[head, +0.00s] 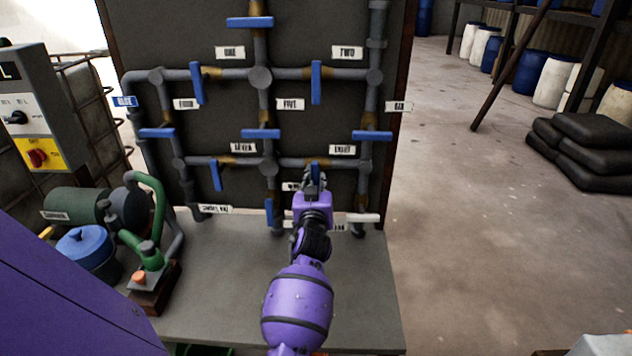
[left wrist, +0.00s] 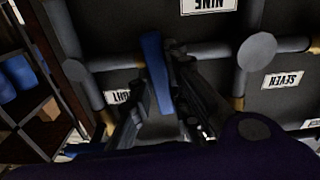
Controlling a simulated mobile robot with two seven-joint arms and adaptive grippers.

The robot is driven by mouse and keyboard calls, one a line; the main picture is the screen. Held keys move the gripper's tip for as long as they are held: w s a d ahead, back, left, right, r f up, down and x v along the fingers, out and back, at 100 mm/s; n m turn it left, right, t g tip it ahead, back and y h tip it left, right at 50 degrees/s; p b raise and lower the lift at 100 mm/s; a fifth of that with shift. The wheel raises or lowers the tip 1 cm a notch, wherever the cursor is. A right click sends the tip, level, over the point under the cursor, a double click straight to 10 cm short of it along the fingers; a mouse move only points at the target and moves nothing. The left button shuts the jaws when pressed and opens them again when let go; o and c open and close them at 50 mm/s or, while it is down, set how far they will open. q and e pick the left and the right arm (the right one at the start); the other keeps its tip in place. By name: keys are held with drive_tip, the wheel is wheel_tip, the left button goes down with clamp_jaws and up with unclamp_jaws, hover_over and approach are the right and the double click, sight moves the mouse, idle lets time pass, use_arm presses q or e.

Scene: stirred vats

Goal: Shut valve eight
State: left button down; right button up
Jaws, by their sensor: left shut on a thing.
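Valve eight's blue handle (head: 315,168) is on the right part of the lower horizontal pipe, below and left of the EIGHT label (head: 342,149). My left gripper (head: 315,184) reaches up to it from below and hides part of it. In the left wrist view the blue handle (left wrist: 155,72) lies between the fingers of my left gripper (left wrist: 160,95), which is shut on it. The handle stands crosswise to its pipe. The EIGHT label (left wrist: 117,97) is partly hidden behind a finger there. My right gripper is not in view.
Several other blue handles surround it, including one above (head: 316,83), one right (head: 372,135) and one below left (head: 269,212). A grey bench top (head: 365,290) lies below the panel. A green pump (head: 148,250) and blue pot (head: 85,248) stand left. Open floor (head: 480,230) is right.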

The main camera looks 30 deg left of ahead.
use_arm(q)
drive_tip(key=shift+m, duration=0.7)
drive_tip(key=c, duration=1.7)
unclamp_jaws()
drive_tip(key=shift+o, duration=0.2)
drive_tip(key=shift+s+d, duration=0.15)
drive_tip(key=shift+s, duration=0.05)
drive_tip(key=v, duration=1.1)
drive_tip(key=shift+s+d, duration=0.2)
drive_tip(key=shift+s, duration=0.05)
